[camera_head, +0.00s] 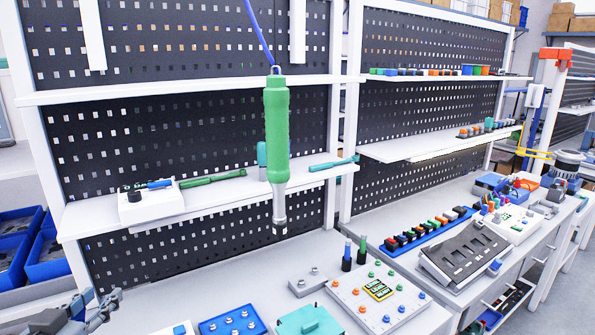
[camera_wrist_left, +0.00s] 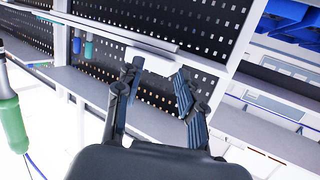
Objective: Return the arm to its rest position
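My left gripper (camera_head: 97,302) shows at the lower left edge of the head view, low in front of the workbench and near the blue bins. In the left wrist view its two dark fingers (camera_wrist_left: 158,72) are spread apart. A pale piece shows between the fingertips and seems to be behind them, part of the rack; no held object can be made out. My right gripper is in neither view.
A green hanging tool (camera_head: 277,135) hangs on a blue cord in front of the pegboard rack; it also shows in the left wrist view (camera_wrist_left: 13,125). Blue bins (camera_head: 45,258) stand at the left. The bench holds a white plate with knobs (camera_head: 345,297) and several parts.

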